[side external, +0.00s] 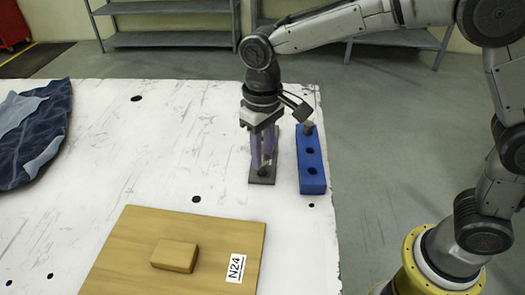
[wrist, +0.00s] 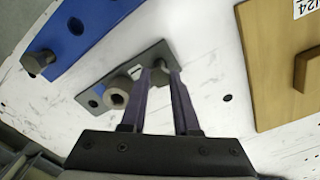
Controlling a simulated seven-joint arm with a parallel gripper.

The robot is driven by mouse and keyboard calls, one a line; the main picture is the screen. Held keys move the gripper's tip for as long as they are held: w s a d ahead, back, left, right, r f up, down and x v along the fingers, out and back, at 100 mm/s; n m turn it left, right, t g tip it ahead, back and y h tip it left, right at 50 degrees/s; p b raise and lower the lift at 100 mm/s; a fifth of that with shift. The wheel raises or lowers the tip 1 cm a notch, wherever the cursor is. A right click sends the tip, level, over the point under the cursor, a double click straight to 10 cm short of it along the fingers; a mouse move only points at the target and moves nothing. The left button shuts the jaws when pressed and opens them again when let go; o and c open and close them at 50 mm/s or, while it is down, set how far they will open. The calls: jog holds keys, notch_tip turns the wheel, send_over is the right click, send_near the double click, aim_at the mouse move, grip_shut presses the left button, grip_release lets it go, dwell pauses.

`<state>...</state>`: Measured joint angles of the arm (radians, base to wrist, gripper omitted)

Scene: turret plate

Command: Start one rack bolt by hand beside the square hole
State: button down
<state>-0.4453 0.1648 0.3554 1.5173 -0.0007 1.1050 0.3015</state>
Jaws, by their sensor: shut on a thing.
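The dark grey turret plate (side external: 256,179) lies flat on the white table; it also shows in the wrist view (wrist: 94,90). My gripper (side external: 263,163) points down over the plate's near end. In the wrist view its purple fingertips (wrist: 160,72) are closed about a small dark bolt (wrist: 160,66), mostly hidden between them, at one end of the plate. I cannot tell how deep it sits. A second, thick round-headed bolt (wrist: 117,94) stands on the plate beside the left finger. A small round hole shows at the plate's other end. I cannot make out the square hole.
The blue rack (side external: 312,181) stands right of the plate, with one bolt (side external: 308,127) at its far end and two empty holes. A wooden board (side external: 120,250) with a wooden block (side external: 175,255) and an N24 label lies nearer. Blue cloth (side external: 40,125) lies at left.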

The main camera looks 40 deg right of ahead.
dwell(0.5)
jog(key=shift+f+m, duration=0.15)
jog(key=shift+m, duration=1.25)
jog(key=shift+m, duration=1.5)
jog(key=shift+f, duration=0.1)
jog(key=shift+m, duration=1.7)
